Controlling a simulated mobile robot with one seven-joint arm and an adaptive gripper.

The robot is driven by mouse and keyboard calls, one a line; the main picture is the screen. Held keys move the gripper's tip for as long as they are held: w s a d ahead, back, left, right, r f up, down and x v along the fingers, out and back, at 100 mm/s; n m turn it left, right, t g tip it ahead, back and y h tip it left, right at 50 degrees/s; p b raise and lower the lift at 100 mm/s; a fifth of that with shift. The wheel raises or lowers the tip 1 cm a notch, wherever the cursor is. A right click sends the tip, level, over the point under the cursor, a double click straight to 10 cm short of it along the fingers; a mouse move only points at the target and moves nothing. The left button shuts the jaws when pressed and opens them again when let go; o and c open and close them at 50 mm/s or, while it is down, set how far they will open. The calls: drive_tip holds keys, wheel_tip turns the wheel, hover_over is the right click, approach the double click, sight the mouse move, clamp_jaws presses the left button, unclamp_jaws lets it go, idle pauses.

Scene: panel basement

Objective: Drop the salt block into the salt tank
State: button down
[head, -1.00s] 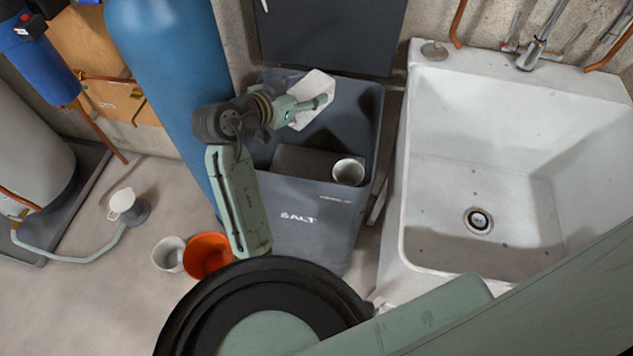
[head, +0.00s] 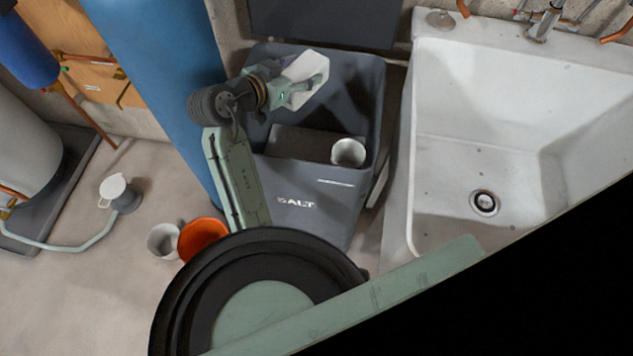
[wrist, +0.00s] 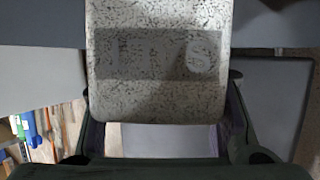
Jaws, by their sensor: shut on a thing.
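The salt block (head: 303,67) is a white block held over the back part of the salt tank's opening. In the wrist view the salt block (wrist: 157,90) is speckled, with raised letters partly in shadow, and fills the upper middle. My gripper (head: 300,88) is shut on it; in the wrist view the fingers lie on either side of its lower end. The salt tank (head: 320,205) is a dark grey open bin marked "SALT". The block's height above the tank's inside is hard to tell.
A white sink (head: 440,180) is at the right, a blue cylinder (head: 165,90) at the left. An orange bucket (head: 203,238) and a white bucket (head: 163,241) stand on the floor. A dark panel (head: 325,22) is behind the tank.

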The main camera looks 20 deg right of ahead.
drive_tip(key=shift+f, duration=0.45)
drive_tip(key=c, duration=0.9)
unclamp_jaws()
drive_tip(key=shift+c, duration=0.2)
drive_tip(key=o, duration=0.3)
drive_tip(key=shift+o, duration=0.2)
